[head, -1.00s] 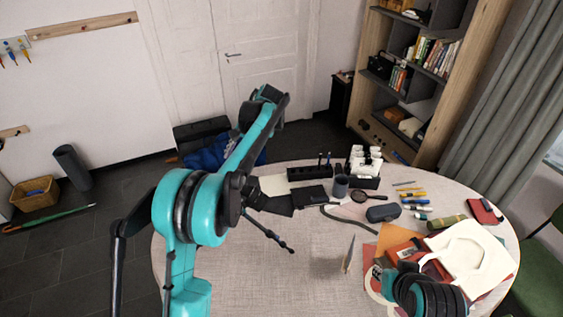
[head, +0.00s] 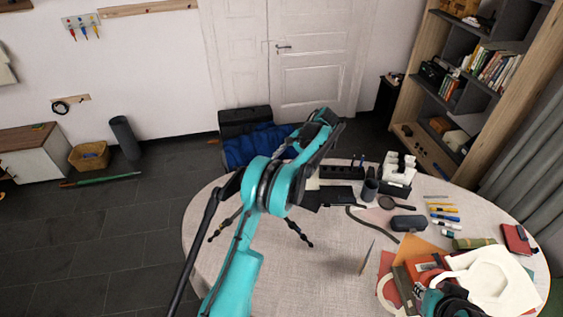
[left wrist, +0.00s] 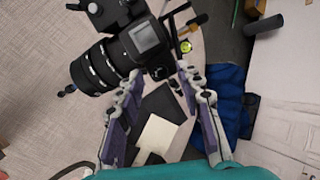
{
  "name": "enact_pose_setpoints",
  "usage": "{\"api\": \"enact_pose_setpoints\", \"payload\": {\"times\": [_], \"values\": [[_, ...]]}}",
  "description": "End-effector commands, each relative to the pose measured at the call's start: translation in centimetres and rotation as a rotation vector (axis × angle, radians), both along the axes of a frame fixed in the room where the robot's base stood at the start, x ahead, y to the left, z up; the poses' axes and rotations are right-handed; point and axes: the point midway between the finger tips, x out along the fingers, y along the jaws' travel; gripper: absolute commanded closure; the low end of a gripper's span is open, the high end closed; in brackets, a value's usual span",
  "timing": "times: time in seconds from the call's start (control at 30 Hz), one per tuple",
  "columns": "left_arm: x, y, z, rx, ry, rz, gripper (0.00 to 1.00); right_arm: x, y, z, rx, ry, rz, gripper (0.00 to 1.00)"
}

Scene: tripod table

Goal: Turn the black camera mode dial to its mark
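In the left wrist view a black camera (left wrist: 128,38) with a large lens (left wrist: 92,68) sits just beyond my left gripper (left wrist: 160,76). The gripper's two fingers are apart, reaching to the camera's near side. A small dark round part, perhaps the mode dial (left wrist: 160,73), shows between the fingertips; its mark cannot be made out, nor whether the fingers touch it. In the head view my left arm hides the camera, and thin dark tripod legs (head: 297,232) show on the round table (head: 320,285). My right arm shows at the bottom right, but its gripper is not visible.
A black holder (head: 342,172), a dark cup (head: 370,190), a magnifier (head: 388,202) and a grey case (head: 408,223) stand towards the back. Pens lie at the right. The table's front middle is clear.

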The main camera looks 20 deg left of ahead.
Motion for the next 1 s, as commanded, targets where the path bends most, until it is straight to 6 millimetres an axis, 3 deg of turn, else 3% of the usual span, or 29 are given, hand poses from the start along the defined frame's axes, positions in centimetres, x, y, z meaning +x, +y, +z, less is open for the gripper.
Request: {"api": "enact_pose_setpoints", "payload": {"times": [0.27, 0.4, 0.43, 1.0], "values": [[-0.04, 0.16, -0.21, 0.000, 0.000, 0.000, 0.63, 0.00, 0.00, 0.01, 0.000, 0.000, 0.000, 0.74], [-0.04, 0.15, -0.20, 0.000, -0.001, 0.001, 0.98, 0.00, 0.00, 0.01, 0.000, 0.000, 0.000, 0.74], [-0.04, 0.15, -0.20, 0.000, -0.001, 0.001, 1.00, 0.00, 0.00, 0.01, 0.000, 0.000, 0.000, 0.74], [-0.05, 0.26, -0.23, -0.006, -0.063, 0.115, 1.00, 0.00, 0.00, -0.49, 0.000, 0.000, 0.000, 0.74]]}}
